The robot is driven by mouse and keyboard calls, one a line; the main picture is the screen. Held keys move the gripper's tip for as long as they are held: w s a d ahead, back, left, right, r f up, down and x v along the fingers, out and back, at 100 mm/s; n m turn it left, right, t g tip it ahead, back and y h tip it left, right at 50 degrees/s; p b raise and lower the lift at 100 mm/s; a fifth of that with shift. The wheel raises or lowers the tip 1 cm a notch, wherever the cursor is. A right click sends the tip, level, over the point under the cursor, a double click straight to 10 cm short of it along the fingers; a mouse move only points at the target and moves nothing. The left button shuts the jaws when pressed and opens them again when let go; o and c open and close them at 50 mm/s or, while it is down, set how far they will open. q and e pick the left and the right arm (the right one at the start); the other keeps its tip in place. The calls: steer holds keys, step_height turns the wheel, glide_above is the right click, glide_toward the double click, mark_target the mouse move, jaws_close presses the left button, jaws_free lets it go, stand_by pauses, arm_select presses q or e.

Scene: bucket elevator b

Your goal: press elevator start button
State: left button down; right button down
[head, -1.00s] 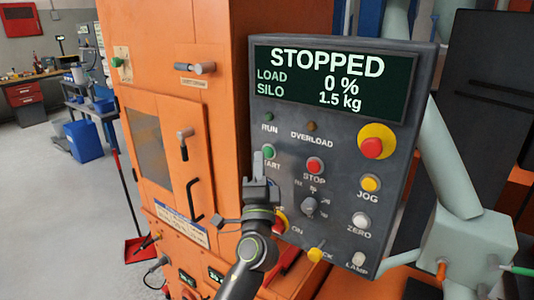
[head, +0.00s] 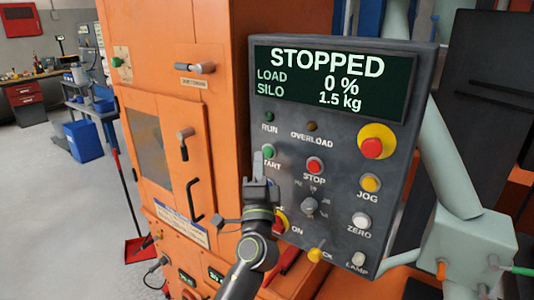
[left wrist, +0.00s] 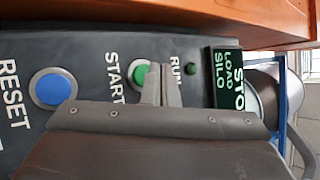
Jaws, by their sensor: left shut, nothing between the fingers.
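The green START button (head: 268,152) is on the grey control panel (head: 345,150), at its left side under the RUN lamp. It also shows in the left wrist view (left wrist: 140,74), partly behind my fingertips. My left gripper (head: 258,163) is shut and empty. Its fingertips (left wrist: 158,85) are right beside the START button, overlapping it in the wrist view; I cannot tell whether they touch it. The panel's display (head: 332,82) reads STOPPED, load 0 %, silo 1.5 kg. My right gripper is not in view.
Near START are the red STOP button (head: 314,166), a selector knob (head: 310,206) and the red emergency button on yellow (head: 373,147). A blue RESET button (left wrist: 53,88) shows in the wrist view. The orange machine housing (head: 225,110) stands left of the panel. Open floor lies far left.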

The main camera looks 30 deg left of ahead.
arm_select(q)
steer(key=shift+w, duration=0.15)
steer(key=shift+w, duration=0.3)
steer(key=shift+w+b, duration=0.4)
steer(key=shift+b, duration=0.1)
stand_by(0.5)
steer(key=shift+s, duration=0.85)
steer(key=s+p, duration=0.1)
steer(key=s, duration=0.4)
steer(key=shift+a, duration=0.2)
stand_by(0.8)
